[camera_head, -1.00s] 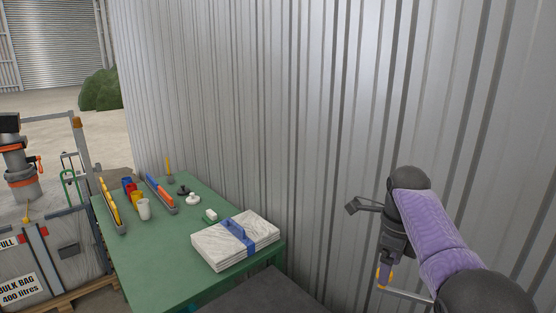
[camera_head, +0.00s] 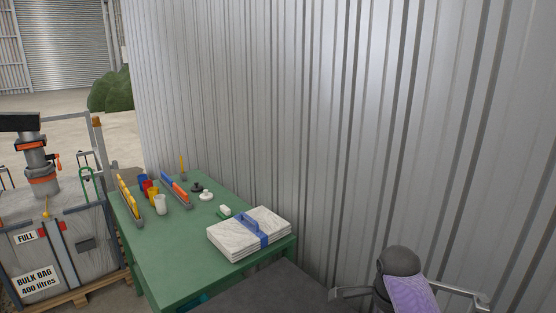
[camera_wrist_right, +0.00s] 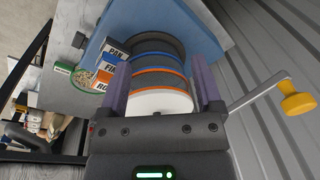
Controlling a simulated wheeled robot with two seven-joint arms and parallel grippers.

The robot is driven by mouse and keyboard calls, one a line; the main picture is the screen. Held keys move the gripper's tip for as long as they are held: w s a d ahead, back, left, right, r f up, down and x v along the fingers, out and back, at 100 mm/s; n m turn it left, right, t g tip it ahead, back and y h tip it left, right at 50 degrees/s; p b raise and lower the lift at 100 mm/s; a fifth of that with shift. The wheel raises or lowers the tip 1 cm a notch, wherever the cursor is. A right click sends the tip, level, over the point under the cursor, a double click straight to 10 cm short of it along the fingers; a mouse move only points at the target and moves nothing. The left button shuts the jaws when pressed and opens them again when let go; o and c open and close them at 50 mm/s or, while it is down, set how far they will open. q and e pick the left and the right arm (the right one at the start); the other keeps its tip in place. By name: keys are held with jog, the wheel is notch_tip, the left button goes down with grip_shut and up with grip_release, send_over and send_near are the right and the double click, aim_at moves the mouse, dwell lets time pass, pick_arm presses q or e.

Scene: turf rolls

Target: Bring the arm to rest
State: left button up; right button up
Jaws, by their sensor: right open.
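My right arm (camera_head: 405,285) is low at the bottom right of the head view, with its dark rounded joint and purple sleeve in front of the corrugated wall. Its fingers cannot be made out there. In the right wrist view my right gripper (camera_wrist_right: 162,75) is open, with a purple finger at each side. A stack of round rings (camera_wrist_right: 160,68) in white, orange, blue and dark grey shows between and beyond the fingers. My left gripper is in neither view.
A green table (camera_head: 175,262) stands left of the arm, holding strapped white slabs (camera_head: 232,240), cups and coloured racks. The corrugated wall (camera_head: 300,130) runs along the right. A bulk bag (camera_head: 85,250) stands at left. Small labelled cards (camera_wrist_right: 112,68) sit beside the rings.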

jog(key=s+a+f+n+t, duration=0.15)
jog(key=s+f+n, duration=0.25)
jog(key=s+n, duration=0.4)
jog(key=s+a+f+n, duration=0.35)
jog(key=s+n, duration=0.25)
jog(key=s, duration=0.4)
jog(key=s+r+n+t+y, duration=0.1)
jog(key=s+r+n, duration=0.2)
jog(key=s+n, duration=0.45)
jog(key=s+f+b, duration=0.1)
jog(key=f+b, duration=0.2)
jog(key=f, duration=0.6)
jog(key=s+f+m+g+b, duration=0.1)
jog(key=f+b, duration=0.2)
jog(key=f, duration=0.7)
jog(key=s+f+b, duration=0.2)
jog(key=f+b, duration=0.2)
jog(key=f, duration=0.5)
jog(key=s+d+f+g+b, duration=0.1)
jog(key=s+f+b, duration=0.2)
jog(key=s+f, duration=0.3)
jog(key=s+d+f+b, duration=0.1)
jog(key=s+f+b, duration=0.2)
jog(key=s+f, duration=0.4)
notch_tip(320, 180, down, 5)
jog(key=shift+d+r+g+b, duration=0.15)
jog(key=shift+r+g+b, duration=0.05)
jog(key=shift+g+b, duration=0.2)
jog(key=shift+s, duration=0.1)
